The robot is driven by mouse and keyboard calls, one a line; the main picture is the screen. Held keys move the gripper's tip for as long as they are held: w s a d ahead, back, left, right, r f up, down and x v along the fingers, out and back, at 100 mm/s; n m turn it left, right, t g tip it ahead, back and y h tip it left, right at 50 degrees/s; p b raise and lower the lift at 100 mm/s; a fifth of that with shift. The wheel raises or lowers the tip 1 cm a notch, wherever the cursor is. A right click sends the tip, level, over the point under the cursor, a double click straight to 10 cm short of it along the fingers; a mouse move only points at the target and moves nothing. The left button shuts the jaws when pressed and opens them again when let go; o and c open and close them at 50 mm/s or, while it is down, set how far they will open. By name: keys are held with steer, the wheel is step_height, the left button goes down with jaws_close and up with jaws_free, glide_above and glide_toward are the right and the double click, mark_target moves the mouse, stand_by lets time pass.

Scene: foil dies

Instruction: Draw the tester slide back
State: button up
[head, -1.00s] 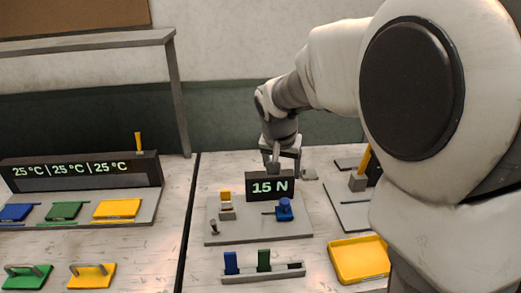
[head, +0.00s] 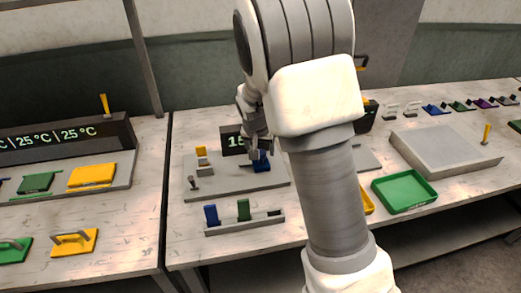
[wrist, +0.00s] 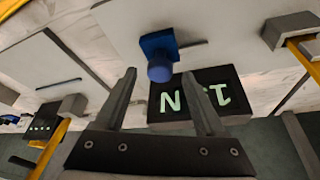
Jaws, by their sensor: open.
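The tester is a grey plate (head: 225,182) with a dark display (head: 231,142), partly hidden by my arm in the head view; the display (wrist: 200,100) appears upside down in the wrist view. The blue tester slide (head: 262,165) sits at the plate's right, by the display. Its round blue knob (wrist: 160,68) shows in the wrist view on a blue block. My gripper (head: 256,153) is open and empty, right at the slide. In the wrist view its fingertips (wrist: 158,76) lie on either side of the knob; contact cannot be told.
A yellow block (head: 201,151) and a small grey lever (head: 193,183) stand on the plate's left. In front is a rack (head: 245,225) with blue and green pieces. A green tray (head: 405,191) and a yellow tray (head: 368,203) lie to the right. Bare table shows in front.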

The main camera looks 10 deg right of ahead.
steer(key=shift+w+d+f, duration=0.1)
steer(key=shift+w+f, duration=0.1)
steer(key=shift+f, duration=0.25)
jaws_close()
stand_by(1.2)
